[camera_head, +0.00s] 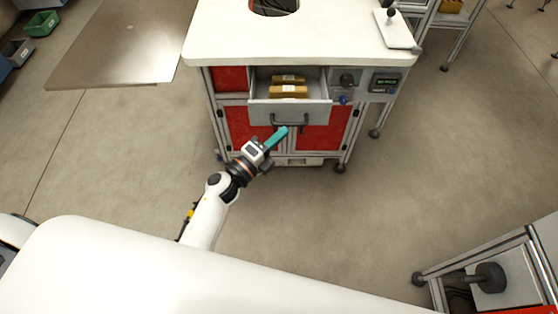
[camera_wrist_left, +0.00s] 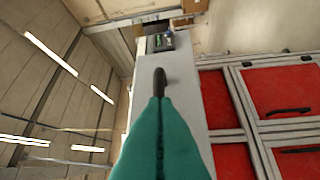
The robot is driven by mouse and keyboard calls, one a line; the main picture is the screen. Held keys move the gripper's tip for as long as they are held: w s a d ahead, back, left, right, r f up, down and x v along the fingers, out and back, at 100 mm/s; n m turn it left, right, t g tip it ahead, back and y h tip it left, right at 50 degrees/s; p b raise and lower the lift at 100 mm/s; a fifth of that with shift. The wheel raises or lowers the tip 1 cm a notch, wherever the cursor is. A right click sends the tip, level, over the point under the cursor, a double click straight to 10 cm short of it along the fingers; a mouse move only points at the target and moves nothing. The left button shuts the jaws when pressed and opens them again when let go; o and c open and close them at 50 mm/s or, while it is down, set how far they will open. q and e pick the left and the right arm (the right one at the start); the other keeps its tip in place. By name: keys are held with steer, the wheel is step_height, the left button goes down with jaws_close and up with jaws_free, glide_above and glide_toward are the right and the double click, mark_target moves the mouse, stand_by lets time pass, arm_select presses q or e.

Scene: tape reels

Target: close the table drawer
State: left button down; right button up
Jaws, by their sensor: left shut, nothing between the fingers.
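The table drawer (camera_head: 262,113) is pulled out below the white tabletop, with yellow-brown boxes (camera_head: 288,90) inside. Its grey front carries a dark handle (camera_head: 293,119). My left gripper (camera_head: 284,130) has teal fingers that are shut and empty, pointing at the handle from the front and slightly below. In the left wrist view, the shut fingers (camera_wrist_left: 160,100) line up with the dark handle (camera_wrist_left: 160,78) on the grey drawer front (camera_wrist_left: 213,95). Whether the tips touch the handle, I cannot tell. My right gripper is not in view.
The white table (camera_head: 330,40) stands on castors, with red cabinet panels (camera_head: 320,138) below the drawer. A control panel with a display (camera_head: 385,83) sits right of the drawer. Another frame cart (camera_head: 500,262) stands at lower right. The floor around the table is mostly clear.

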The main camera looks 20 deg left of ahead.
mark_target(278, 101)
arm_select(q)
steer(key=w+a+b, duration=0.1)
steer(key=w, duration=0.2)
steer(key=w+a+b, duration=0.1)
steer(key=w, duration=0.3)
steer(key=w+a+b, duration=0.1)
steer(key=w, duration=0.2)
steer(key=shift+w+f, duration=0.1)
steer(key=shift+w, duration=0.25)
steer(key=shift+w+a, duration=0.15)
steer(key=shift+w, duration=0.1)
steer(key=shift+a+r, duration=0.1)
steer(key=shift+r, duration=0.2)
